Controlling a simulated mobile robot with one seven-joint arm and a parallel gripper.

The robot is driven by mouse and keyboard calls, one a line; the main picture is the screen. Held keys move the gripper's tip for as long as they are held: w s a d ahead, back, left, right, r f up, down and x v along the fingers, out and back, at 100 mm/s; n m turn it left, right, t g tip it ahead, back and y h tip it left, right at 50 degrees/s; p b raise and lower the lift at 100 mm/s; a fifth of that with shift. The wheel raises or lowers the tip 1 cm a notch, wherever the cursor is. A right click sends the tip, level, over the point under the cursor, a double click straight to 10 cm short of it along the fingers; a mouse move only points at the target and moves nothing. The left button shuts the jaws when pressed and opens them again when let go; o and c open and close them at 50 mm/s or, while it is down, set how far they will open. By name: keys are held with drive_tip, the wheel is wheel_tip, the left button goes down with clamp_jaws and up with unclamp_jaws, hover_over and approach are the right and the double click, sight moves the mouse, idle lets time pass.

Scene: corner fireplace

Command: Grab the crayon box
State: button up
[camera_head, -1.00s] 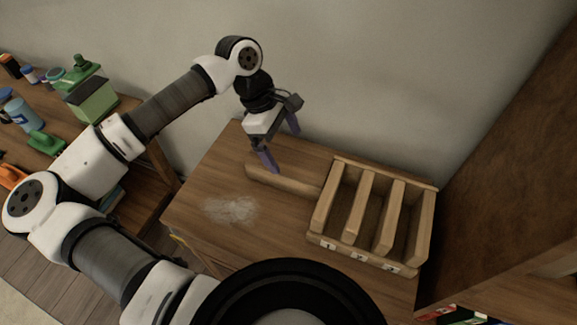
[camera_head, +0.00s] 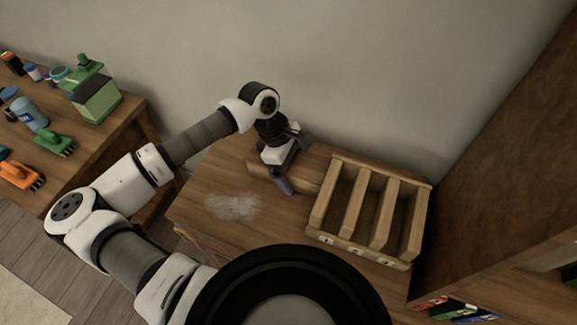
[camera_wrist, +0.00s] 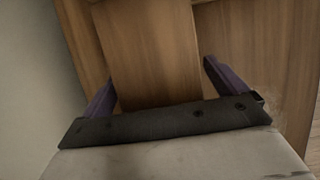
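I see nothing clearly marked as a crayon box. A wooden rack (camera_head: 333,246) with open slots and numbered labels stands on the wooden cabinet top. A plain wooden bar or narrow box (camera_head: 258,172) lies left of the rack, partly hidden by my gripper. My gripper (camera_head: 293,167) points down over this wooden piece with its purple fingers apart. In the wrist view a wooden piece (camera_wrist: 150,45) lies between the two fingers of my gripper (camera_wrist: 158,75). The left finger is close to its edge; a gap shows at the right finger. I cannot tell whether either touches.
A pale dusty patch (camera_head: 231,206) marks the cabinet top (camera_head: 205,180). A table at left holds a green dispenser (camera_head: 97,98), a blue mug (camera_head: 30,115), and green (camera_head: 55,145) and orange (camera_head: 20,175) brushes. A tall brown panel (camera_head: 490,170) stands at right. Colourful items (camera_head: 450,310) sit below it.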

drive_tip(key=c, duration=1)
drive_tip(key=shift+a, duration=0.1)
drive_tip(key=shift+c, duration=0.2)
